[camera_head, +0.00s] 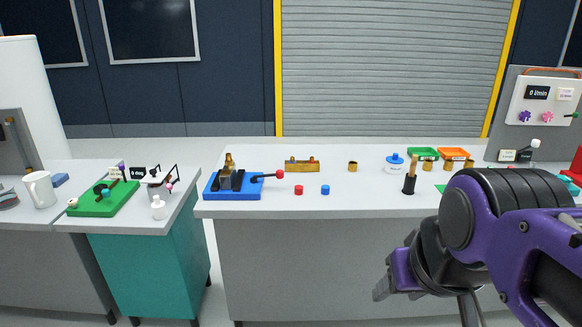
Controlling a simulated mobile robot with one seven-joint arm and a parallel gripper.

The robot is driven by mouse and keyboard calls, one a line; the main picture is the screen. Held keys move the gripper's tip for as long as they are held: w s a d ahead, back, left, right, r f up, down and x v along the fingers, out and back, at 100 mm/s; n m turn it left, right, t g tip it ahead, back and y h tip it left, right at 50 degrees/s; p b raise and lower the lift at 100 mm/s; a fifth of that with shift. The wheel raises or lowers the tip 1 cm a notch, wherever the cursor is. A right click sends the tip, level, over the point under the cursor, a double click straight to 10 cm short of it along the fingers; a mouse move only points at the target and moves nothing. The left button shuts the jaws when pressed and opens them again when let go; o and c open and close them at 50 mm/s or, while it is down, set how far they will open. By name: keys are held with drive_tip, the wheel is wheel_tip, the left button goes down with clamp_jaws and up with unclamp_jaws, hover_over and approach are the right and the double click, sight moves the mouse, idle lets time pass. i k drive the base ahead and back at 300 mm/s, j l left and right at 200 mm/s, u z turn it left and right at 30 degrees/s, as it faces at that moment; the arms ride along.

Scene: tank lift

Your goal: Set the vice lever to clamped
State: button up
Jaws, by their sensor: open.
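The vice (235,184) has a blue base, dark jaws and a brass-coloured part. It stands at the left front of the long grey bench. Its dark lever (263,177) points right, about level, and ends in a red knob (280,174). I cannot read any clamped or open marking at this size. My gripper (412,290) hangs low in front of the bench, right of and nearer than the vice. It is open, apart from the lever, and I see nothing in it. My purple arm hides part of the bench's right side.
A red block (298,190) and a blue block (325,190) lie right of the lever. A brass block (302,165) stands behind. A black brush holder (409,186) stands farther right. A green board (104,198) and white bottle (159,208) are on the left bench, across a gap.

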sight(279, 175)
drive_tip(key=i+j+z, duration=0.25)
drive_tip(key=i+j, duration=0.4)
drive_tip(key=i, duration=0.1)
